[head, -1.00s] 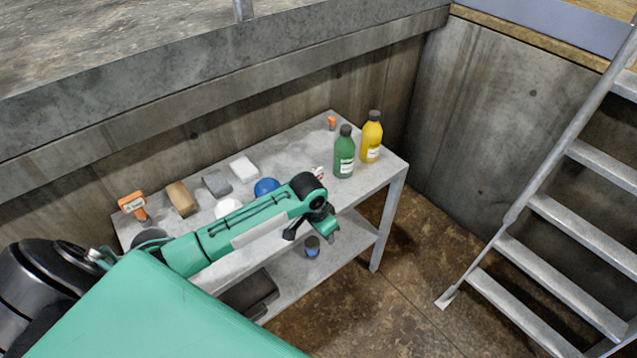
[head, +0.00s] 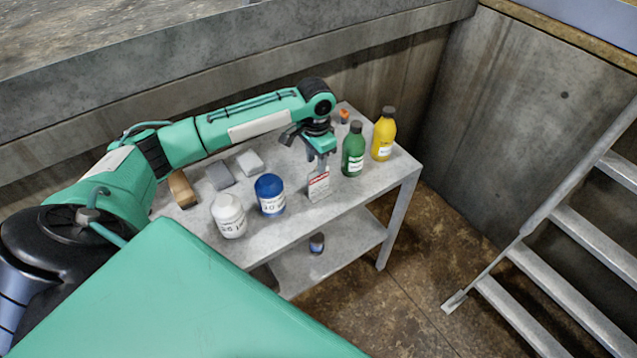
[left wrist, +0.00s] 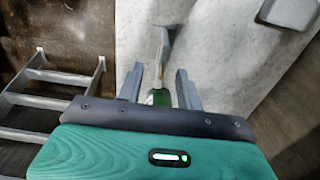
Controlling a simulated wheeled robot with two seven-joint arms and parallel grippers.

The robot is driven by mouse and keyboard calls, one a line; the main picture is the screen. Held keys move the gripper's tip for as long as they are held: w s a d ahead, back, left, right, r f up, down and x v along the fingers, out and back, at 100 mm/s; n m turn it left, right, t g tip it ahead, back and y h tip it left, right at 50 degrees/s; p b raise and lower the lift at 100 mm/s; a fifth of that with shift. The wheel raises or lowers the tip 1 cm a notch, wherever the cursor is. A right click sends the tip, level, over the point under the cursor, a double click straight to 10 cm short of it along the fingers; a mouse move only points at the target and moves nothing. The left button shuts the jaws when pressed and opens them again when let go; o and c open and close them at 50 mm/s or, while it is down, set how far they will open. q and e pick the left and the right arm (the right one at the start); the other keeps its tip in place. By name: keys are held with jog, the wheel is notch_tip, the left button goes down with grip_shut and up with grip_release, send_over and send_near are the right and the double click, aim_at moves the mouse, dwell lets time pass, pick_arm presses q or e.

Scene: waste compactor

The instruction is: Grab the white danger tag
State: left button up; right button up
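The white danger tag (head: 319,186) has a red band at its top and stands near the right part of the grey table, left of the green bottle. My left gripper (head: 318,160) is directly above it in the head view, fingers pointing down. In the left wrist view the two fingers of my left gripper (left wrist: 159,84) are apart. A thin pale shape, perhaps the tag edge-on, shows beyond the gap between them. I cannot tell whether the fingers touch the tag. My right gripper is not in view.
On the table stand a green bottle (head: 353,150), a yellow bottle (head: 384,135), a blue jar (head: 269,195) and a white jar (head: 228,216). Grey, white and brown blocks lie behind the jars. A concrete wall is close behind; metal stairs (head: 560,285) are at the right.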

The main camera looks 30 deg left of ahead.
aim_at(318, 192)
pick_arm(q)
notch_tip(318, 192, down, 3)
jog(key=shift+w+r, duration=0.1)
jog(key=shift+f, duration=0.3)
jog(key=f, duration=0.1)
jog(key=f+p, duration=0.1)
jog(key=f, duration=0.1)
jog(key=shift+w+f, duration=0.3)
jog(key=shift+w, duration=0.05)
jog(key=shift+f+p, duration=0.3)
jog(key=shift+f, duration=0.2)
grip_shut()
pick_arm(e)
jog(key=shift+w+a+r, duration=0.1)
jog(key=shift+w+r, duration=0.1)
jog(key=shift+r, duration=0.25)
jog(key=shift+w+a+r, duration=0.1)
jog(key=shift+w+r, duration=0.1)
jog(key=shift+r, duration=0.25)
